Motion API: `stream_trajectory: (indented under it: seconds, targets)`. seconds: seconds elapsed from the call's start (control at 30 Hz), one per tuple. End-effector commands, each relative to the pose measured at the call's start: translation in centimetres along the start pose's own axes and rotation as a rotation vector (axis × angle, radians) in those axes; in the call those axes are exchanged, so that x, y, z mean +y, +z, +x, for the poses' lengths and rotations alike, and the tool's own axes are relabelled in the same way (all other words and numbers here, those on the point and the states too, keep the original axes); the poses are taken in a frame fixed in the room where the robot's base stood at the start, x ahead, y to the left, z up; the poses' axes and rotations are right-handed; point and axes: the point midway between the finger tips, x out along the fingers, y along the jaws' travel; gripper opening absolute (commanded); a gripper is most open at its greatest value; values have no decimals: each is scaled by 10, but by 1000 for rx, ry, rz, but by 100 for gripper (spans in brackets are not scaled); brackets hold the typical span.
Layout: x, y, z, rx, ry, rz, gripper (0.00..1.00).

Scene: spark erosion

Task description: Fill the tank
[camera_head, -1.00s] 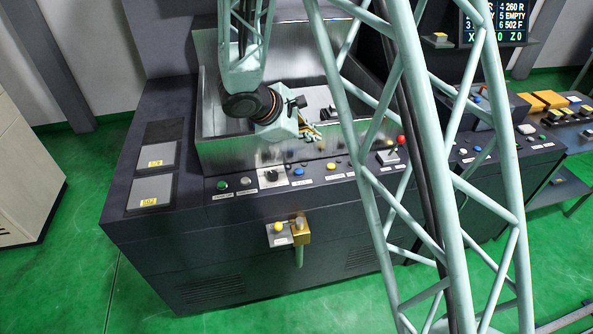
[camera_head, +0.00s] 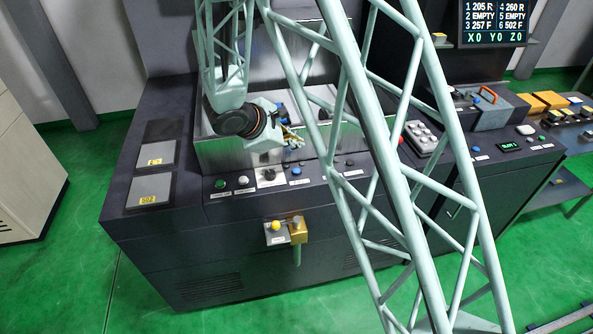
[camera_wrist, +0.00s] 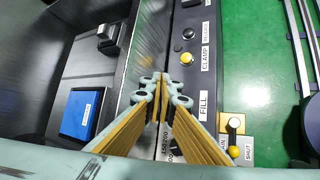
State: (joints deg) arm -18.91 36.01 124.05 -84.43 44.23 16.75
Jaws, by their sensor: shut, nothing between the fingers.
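The metal-walled tank (camera_head: 225,152) stands on the dark machine; I see no clear liquid level in it. In the wrist view its inner wall (camera_wrist: 135,50) is at the left. My gripper (camera_head: 295,140) is shut and empty, near the tank's front wall and above the control panel. In the wrist view my fingertips (camera_wrist: 165,85) meet over the panel, just left of the FILL label (camera_wrist: 203,105). The control beside that label is hidden by the fingers. A blue button (camera_head: 296,170) shows below the gripper in the head view. I cannot tell whether I touch anything.
A black knob (camera_head: 269,175) sits left of the blue button. A yellow button (camera_wrist: 187,59) is beside the CLAMP label. Below the panel, a brass valve (camera_head: 298,230) and yellow knob (camera_head: 276,225) stick out; a SHUT label shows there. A blue block (camera_wrist: 82,113) lies in the tank.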

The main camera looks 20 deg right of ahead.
Motion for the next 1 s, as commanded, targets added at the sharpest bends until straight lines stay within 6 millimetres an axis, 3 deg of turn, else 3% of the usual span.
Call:
stream_trajectory:
  seconds: [0.37,1.0]
  targets:
    - [-7,-7,9,0,-1,0,0]
    - [-34,-34,46,0,0,1,0]
